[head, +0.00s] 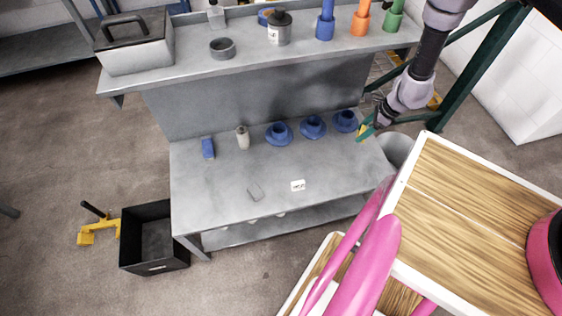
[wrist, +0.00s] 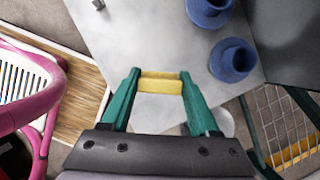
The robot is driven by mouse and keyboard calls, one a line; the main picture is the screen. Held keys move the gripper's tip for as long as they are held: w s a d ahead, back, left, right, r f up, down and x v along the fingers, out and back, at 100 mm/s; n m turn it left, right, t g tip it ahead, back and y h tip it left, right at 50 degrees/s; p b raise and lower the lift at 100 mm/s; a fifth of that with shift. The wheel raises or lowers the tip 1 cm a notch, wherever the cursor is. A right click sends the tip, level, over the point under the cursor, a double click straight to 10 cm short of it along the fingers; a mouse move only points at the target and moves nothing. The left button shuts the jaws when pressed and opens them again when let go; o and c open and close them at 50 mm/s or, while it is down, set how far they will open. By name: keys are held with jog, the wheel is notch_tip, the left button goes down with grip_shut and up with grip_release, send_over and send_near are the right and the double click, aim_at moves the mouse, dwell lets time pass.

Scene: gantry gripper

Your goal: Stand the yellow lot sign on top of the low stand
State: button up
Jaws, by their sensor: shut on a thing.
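My gripper (head: 364,133) has green fingers and is at the right end of the grey workbench. In the wrist view my gripper (wrist: 160,77) is shut on the yellow lot sign (wrist: 160,84), held crosswise between the fingertips. In the head view only a small part of the yellow sign (head: 362,129) shows beside the fingers. A small flat grey piece (head: 254,192) lies near the front of the bench; I cannot tell whether it is the low stand. No writing on the sign is readable.
Several blue flanged parts (head: 312,127) stand along the back of the workbench (head: 225,185). A white card (head: 298,185), a grey bottle (head: 243,138) and a blue block (head: 207,148) are also there. A grey bin (head: 397,148) is beside the right end. The bench middle is mostly clear.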

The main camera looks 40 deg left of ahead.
jog(key=s+f+m, duration=0.1)
jog(key=f, duration=0.4)
jog(key=s+f+m, duration=0.1)
jog(key=f, duration=0.5)
jog(key=s+f+m+t, duration=0.1)
jog(key=s+f, duration=0.1)
jog(key=f, duration=0.3)
jog(key=shift+f, duration=0.15)
jog(key=shift+d+f, duration=0.1)
jog(key=o, duration=1.3)
jog(key=v, duration=1.2)
jog(key=shift+d, duration=0.15)
